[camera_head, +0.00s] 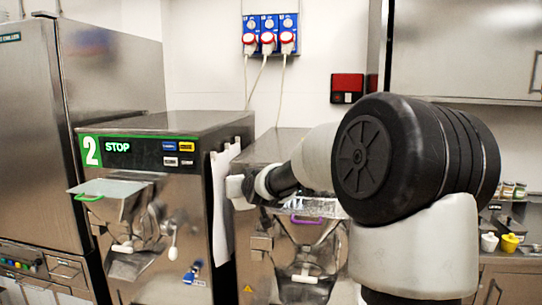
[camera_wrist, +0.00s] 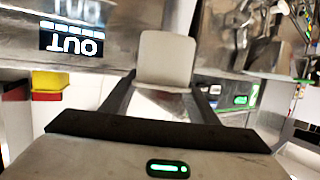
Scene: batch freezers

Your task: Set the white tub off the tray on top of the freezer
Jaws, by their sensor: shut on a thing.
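A pale, round-cornered white tub (camera_wrist: 165,58) shows in the wrist view between the two fingers of my gripper (camera_wrist: 164,88). The fingers are shut on it. In the head view my gripper (camera_head: 240,188) is a small pale shape in front of the right freezer (camera_head: 258,255), near its top front edge. I cannot tell the tub apart from the gripper there. A clear tray (camera_head: 316,207) juts from the front of this freezer, partly hidden by my arm. The freezer's steel top (camera_head: 268,146) shows behind my arm, its right part hidden.
A left freezer (camera_head: 170,123) marked 2 STOP stands beside it, with a white cloth (camera_head: 222,195) on its side. A tall steel cabinet (camera_head: 35,130) is at far left. Yellow (camera_head: 510,242) and white cups (camera_head: 489,242) stand on the right counter.

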